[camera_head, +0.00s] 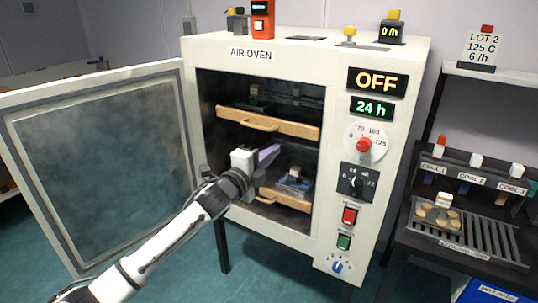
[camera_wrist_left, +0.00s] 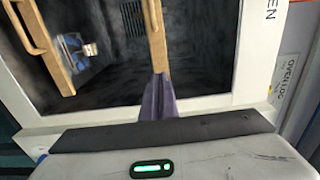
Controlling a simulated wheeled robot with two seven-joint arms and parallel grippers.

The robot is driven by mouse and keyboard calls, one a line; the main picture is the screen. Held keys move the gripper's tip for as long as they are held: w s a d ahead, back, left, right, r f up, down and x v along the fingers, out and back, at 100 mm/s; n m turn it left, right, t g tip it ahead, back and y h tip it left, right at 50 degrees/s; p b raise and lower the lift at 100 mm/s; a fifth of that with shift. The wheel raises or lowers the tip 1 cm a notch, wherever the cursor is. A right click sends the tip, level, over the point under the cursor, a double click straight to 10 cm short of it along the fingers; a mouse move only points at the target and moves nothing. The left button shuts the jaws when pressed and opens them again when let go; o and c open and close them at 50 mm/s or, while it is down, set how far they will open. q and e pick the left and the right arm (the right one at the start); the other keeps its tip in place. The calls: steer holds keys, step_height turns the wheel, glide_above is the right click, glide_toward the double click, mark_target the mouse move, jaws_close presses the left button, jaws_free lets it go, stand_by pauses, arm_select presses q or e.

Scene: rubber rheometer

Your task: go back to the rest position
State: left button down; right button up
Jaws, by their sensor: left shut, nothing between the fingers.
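My left gripper (camera_head: 268,155) is at the open front of the air oven (camera_head: 310,55), with its purple fingers shut and empty. It is in front of the gap between the upper wooden-fronted shelf (camera_head: 268,122) and the lower shelf (camera_head: 285,198). In the left wrist view the closed fingers (camera_wrist_left: 158,95) reach up to the edge of a wooden shelf front (camera_wrist_left: 156,35); I cannot tell if they touch it. A small blue-and-white item (camera_head: 295,183) sits on the lower shelf. My right gripper is not in view.
The oven door (camera_head: 90,165) stands wide open to the left, beside my left arm. The oven panel reads OFF (camera_head: 377,82) and 24 h. A cooling rack (camera_head: 465,233) with a tray of tan pieces (camera_head: 437,215) stands at the right. A blue bin (camera_head: 485,292) is below it.

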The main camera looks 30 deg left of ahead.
arm_select(q)
steer(key=shift+s, duration=0.5)
steer(key=s+d+f+n+g+h, duration=0.1)
steer(key=s+d+f+n, duration=0.2)
steer(key=f, duration=0.4)
steer(key=s+d+f+n+g, duration=0.15)
steer(key=s+d+f, duration=0.25)
steer(key=f, duration=0.4)
steer(key=s+d+f+n+g, duration=0.2)
steer(key=s+f, duration=0.4)
steer(key=s, duration=0.4)
steer(key=s+d+f+n+g+h, duration=0.1)
steer(key=s+d+f+n, duration=0.4)
steer(key=s, duration=0.5)
steer(key=s+d+f+n+g, duration=0.4)
steer(key=s+d+f, duration=0.3)
steer(key=s+f, duration=0.2)
steer(key=shift+s+h, duration=0.4)
steer(key=shift+s, duration=0.15)
